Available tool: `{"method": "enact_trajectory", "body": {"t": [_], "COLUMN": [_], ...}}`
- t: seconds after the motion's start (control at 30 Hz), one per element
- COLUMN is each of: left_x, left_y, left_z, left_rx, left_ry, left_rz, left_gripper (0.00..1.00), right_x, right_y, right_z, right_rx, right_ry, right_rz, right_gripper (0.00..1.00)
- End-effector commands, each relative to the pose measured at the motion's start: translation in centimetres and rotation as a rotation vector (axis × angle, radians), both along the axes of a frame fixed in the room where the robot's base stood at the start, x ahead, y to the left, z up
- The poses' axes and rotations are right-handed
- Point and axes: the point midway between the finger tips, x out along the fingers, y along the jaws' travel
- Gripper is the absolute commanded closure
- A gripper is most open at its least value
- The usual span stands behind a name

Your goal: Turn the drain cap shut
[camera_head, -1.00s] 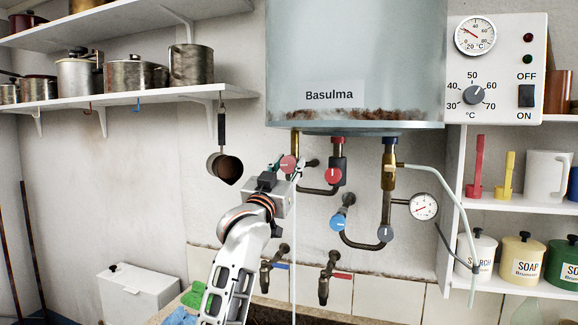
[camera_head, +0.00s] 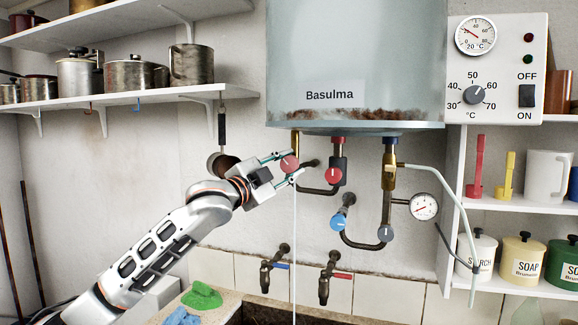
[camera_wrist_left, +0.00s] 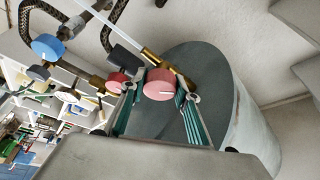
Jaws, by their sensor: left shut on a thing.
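The drain cap (camera_head: 289,163) is a small round red knob under the left part of the boiler, below a brass pipe (camera_head: 295,142). My left gripper (camera_head: 290,167) reaches it from the left, with one finger above and one below. In the left wrist view the red cap (camera_wrist_left: 160,84), with a pale mark on its face, sits between the green-sided fingers (camera_wrist_left: 160,98), and the gripper is shut on it. A thin pale line, like a water stream, runs straight down below the cap. My right gripper is not in view.
The boiler (camera_head: 355,60) hangs just above. A red valve knob (camera_head: 333,175) is close on the right, with a blue knob (camera_head: 338,222) lower. Two taps (camera_head: 329,277) are below, over the trough (camera_head: 255,310). A ladle (camera_head: 219,160) hangs behind my arm.

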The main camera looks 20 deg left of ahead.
Motion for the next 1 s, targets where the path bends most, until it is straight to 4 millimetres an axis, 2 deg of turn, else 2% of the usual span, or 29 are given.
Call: {"method": "enact_trajectory", "body": {"t": [0.5,0.7,1.0], "left_x": [0.01,-0.01,-0.02], "left_y": [0.12,-0.03,-0.08], "left_z": [0.24,0.13,0.09], "left_rx": [0.465,0.59,0.69], "left_ry": [-0.017,-0.021,-0.024], "left_rz": [0.003,0.0,-0.001], "left_gripper": [0.91,0.91,0.91], "right_x": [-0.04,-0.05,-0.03], "right_y": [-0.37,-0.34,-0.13], "right_z": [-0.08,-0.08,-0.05], "right_rx": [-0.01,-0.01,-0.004], "right_ry": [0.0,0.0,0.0], "right_rz": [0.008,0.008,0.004], "right_gripper": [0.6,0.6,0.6]}}
